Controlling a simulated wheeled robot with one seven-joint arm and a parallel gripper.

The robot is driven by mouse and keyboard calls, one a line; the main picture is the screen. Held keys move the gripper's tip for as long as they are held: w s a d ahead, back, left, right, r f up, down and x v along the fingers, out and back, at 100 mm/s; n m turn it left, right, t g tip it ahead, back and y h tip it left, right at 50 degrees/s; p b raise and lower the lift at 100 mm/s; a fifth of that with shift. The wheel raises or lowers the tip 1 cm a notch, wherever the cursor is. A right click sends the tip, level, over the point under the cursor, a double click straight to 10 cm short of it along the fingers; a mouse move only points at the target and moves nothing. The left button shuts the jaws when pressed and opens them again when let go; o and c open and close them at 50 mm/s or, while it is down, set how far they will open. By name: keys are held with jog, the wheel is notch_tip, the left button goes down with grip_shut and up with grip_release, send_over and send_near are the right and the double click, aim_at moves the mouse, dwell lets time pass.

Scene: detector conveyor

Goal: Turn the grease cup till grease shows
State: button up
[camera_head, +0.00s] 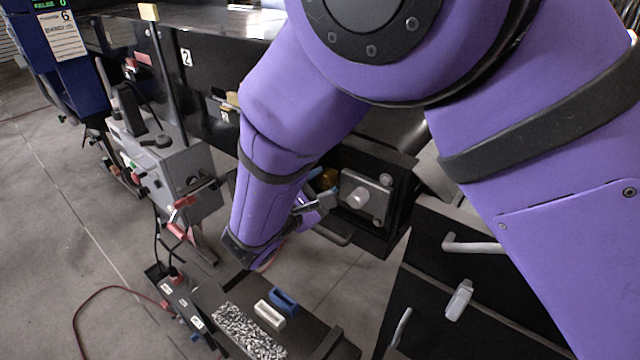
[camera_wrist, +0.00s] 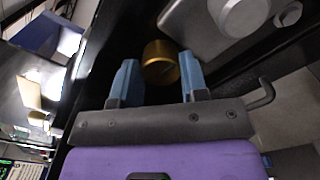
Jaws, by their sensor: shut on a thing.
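The grease cup (camera_wrist: 160,64) is a brass-gold cylinder beside the grey metal housing in the wrist view. My gripper (camera_wrist: 159,72) has two blue fingers, one on each side of the cup, and is shut on it. In the head view the cup (camera_head: 328,178) shows as a small gold patch left of the grey housing (camera_head: 366,196), with my gripper (camera_head: 322,186) at it and my purple forearm hiding part of the area. I cannot make out any grease on the cup or housing in either view.
A curved bar handle (camera_wrist: 263,94) lies just right of my fingers in the wrist view. In the head view a grey control box (camera_head: 178,172) stands at left. A black bench with a white block (camera_head: 269,315) and a blue block (camera_head: 284,300) is in front.

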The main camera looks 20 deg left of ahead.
jog(key=shift+f, duration=0.1)
dwell(0.3)
jog(key=o, duration=0.9)
jog(key=shift+s, duration=0.1)
jog(key=v, duration=1)
jog(key=shift+s+a, duration=0.15)
jog(key=shift+s, duration=0.15)
